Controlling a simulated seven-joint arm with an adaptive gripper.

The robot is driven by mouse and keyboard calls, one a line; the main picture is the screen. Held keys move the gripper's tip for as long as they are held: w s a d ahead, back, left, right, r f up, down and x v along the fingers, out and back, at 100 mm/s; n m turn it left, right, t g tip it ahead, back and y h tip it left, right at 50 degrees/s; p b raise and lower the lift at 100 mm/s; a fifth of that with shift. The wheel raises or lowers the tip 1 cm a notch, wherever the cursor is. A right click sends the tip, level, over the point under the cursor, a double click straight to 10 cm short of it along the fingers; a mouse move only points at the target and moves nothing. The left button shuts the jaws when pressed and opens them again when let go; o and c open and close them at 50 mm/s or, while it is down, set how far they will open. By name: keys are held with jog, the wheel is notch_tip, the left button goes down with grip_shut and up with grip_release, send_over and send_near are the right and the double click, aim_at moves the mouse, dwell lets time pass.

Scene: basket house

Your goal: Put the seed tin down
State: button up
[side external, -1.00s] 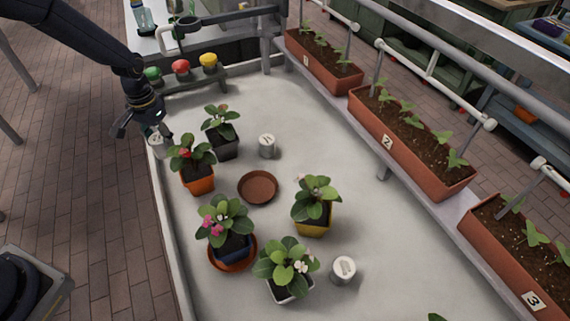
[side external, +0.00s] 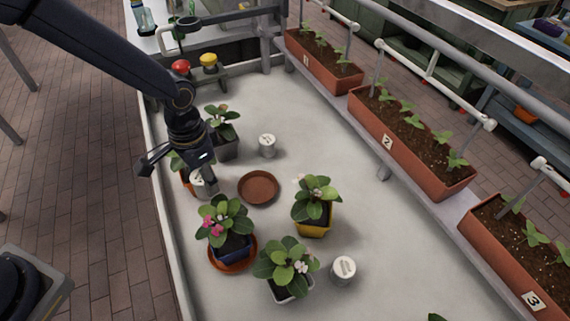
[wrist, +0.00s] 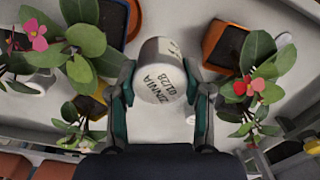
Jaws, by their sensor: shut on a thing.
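The seed tin (wrist: 160,72) is a white cylinder marked "ZINNIA 01/28" in the wrist view. My gripper (wrist: 160,85) is shut on it, with one finger on each side. In the side view the held tin (side external: 203,184) hangs under my gripper (side external: 200,170) at the left of the bench, between the orange-potted plant (side external: 187,178) and the empty brown saucer (side external: 258,187). I cannot tell whether its base touches the bench. Two other white tins stand on the bench: one farther back (side external: 267,146), one at the front (side external: 343,270).
A blue-potted plant (side external: 226,222) on a saucer stands just in front of my gripper.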

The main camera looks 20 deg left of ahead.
jog(key=w+d+f, duration=0.1)
jog(key=w+f, duration=0.2)
jog(key=w, duration=0.1)
jog(key=w+d+f, duration=0.2)
jog(key=w+f, duration=0.1)
jog(key=w, duration=0.1)
jog(key=w+d+f, duration=0.2)
jog(key=w+f, duration=0.1)
jog(key=w, duration=0.1)
jog(key=shift+w+d+f, duration=0.15)
jog(key=shift+d+f, duration=0.1)
jog(key=shift+w+d+f, duration=0.1)
jog(key=shift+w+f, duration=0.1)
jog(key=shift+f, duration=1.55)
jog(key=o, duration=1.1)
jog(key=shift+f, duration=0.15)
jog(key=shift+o, duration=0.2)
